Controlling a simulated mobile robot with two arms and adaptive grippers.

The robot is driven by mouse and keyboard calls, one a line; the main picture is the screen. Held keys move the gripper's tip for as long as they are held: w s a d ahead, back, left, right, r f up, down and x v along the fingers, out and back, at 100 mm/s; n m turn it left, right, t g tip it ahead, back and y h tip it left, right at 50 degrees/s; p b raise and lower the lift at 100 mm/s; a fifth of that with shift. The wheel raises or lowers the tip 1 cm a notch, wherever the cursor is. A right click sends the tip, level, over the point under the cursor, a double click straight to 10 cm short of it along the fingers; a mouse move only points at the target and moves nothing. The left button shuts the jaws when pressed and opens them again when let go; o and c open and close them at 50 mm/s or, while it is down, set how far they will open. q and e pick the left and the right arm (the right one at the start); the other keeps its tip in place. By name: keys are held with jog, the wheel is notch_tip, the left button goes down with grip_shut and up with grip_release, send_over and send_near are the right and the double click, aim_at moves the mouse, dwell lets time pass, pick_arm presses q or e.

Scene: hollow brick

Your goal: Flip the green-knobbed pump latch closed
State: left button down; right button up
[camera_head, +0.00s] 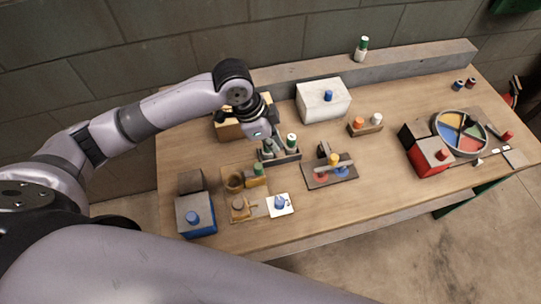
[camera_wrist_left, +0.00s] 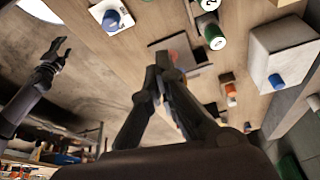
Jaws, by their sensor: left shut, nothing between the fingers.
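My left gripper (camera_head: 276,143) hangs over the middle left of the table, just above a small dark rack with green-topped bottles. In the left wrist view its fingers (camera_wrist_left: 163,66) are shut and empty. A green knob (camera_head: 258,168) stands on a tan wooden block left of the rack; I cannot tell for sure that this is the pump latch, or its position. A green-capped cylinder (camera_wrist_left: 212,36) is just beyond the fingertips in the left wrist view, apart from them. My right gripper (camera_wrist_left: 60,48) shows small at the left there; its jaws are unclear.
A grey plate with a yellow-knobbed lever (camera_head: 334,160) lies right of the rack. A white box (camera_head: 320,105) stands behind, a blue box (camera_head: 196,220) front left, a red box (camera_head: 430,160) right. The front middle of the table is clear.

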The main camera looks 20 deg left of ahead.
aim_at(260, 170)
pick_arm(q)
jog(key=s+p+x, duration=0.1)
jog(key=p+x, duration=0.1)
jog(key=x, duration=0.8)
jog(key=a, duration=0.1)
jog(key=a+p, duration=0.1)
jog(key=a, duration=0.1)
jog(key=shift+s+a+r, duration=0.1)
jog(key=shift+s+a, duration=0.1)
jog(key=shift+s, duration=0.15)
pick_arm(e)
jog(key=r, duration=0.1)
jog(key=s+r, duration=0.1)
jog(key=r, duration=0.1)
jog(key=shift+s+d+r, duration=0.15)
jog(key=shift+s+d, duration=0.05)
jog(key=shift+s, duration=0.15)
jog(key=shift+r, duration=0.1)
pick_arm(q)
jog(key=s+a+p, duration=0.1)
jog(key=a+p, duration=0.1)
jog(key=shift+s+a+r, duration=0.15)
jog(key=shift+s+a, duration=0.1)
jog(key=shift+s, duration=0.1)
pick_arm(e)
jog(key=shift+r, duration=0.75)
pick_arm(q)
jog(key=shift+d, duration=0.1)
pick_arm(e)
jog(key=shift+w+d, duration=0.1)
